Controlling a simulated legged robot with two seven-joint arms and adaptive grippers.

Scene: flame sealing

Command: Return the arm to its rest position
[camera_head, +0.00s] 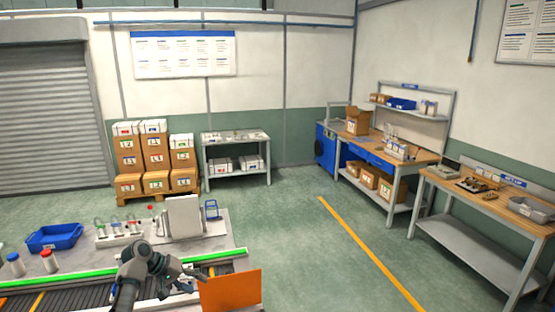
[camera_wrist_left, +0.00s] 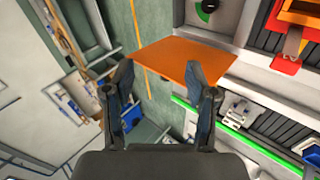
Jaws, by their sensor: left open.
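My left gripper (camera_head: 200,278) is at the bottom of the head view, above the front edge of the conveyor. Its fingers point right, towards an orange panel (camera_head: 232,291). In the left wrist view the two fingers of the left gripper (camera_wrist_left: 160,78) are spread apart with nothing held between them. The orange panel (camera_wrist_left: 172,62) shows beyond the fingertips; I cannot tell how far beyond. My right gripper is in neither view.
The conveyor (camera_head: 70,292) with a green rail runs under my left arm. Behind it a grey table (camera_head: 85,262) holds a blue bin (camera_head: 54,238), red- and blue-capped bottles, a small rack and a pale upright box (camera_head: 182,217). Open floor (camera_head: 300,255) lies to the right.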

